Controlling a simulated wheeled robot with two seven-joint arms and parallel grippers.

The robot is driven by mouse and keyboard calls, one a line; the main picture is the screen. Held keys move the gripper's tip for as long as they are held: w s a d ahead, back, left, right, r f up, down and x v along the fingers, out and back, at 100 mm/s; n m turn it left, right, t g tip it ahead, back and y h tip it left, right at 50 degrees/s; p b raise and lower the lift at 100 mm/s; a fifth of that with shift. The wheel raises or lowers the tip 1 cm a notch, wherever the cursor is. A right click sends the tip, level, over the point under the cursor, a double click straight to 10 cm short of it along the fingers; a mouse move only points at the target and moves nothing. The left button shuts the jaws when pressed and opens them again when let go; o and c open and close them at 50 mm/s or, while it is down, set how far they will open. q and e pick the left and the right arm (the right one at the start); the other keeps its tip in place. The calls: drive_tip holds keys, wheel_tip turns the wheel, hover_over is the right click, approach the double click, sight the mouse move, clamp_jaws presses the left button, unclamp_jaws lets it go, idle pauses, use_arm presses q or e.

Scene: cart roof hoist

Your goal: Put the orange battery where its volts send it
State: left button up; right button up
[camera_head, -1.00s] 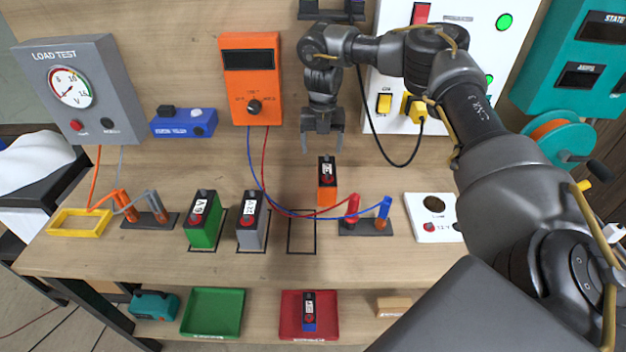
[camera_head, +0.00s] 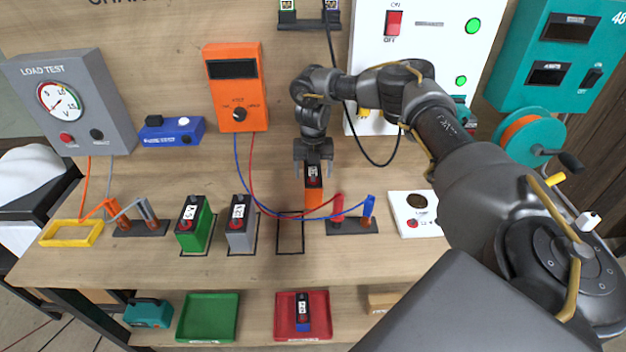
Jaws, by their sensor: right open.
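The orange battery (camera_head: 315,199) stands upright on the bench, behind and right of an empty black outlined square (camera_head: 290,238). Its dark top carries a label too small to read. My right gripper (camera_head: 313,164) is open, pointing down, with its fingertips around or just above the battery's top; I cannot tell whether they touch it. A green battery (camera_head: 194,226) and a grey battery (camera_head: 241,227) stand in outlined squares to the left. The orange multimeter (camera_head: 236,88) hangs on the back panel with a dark display. My left gripper is not in view.
Red and blue probes stand in a holder (camera_head: 352,228) right of the empty square. A white block (camera_head: 416,227) with a round hole lies farther right. Below are a green tray (camera_head: 208,318) and a red tray (camera_head: 285,322) with a blue battery (camera_head: 302,312).

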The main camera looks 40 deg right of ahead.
wheel_tip(320, 180, down, 2)
drive_tip(key=shift+w+d+f, duration=0.1)
clamp_jaws()
idle(0.5)
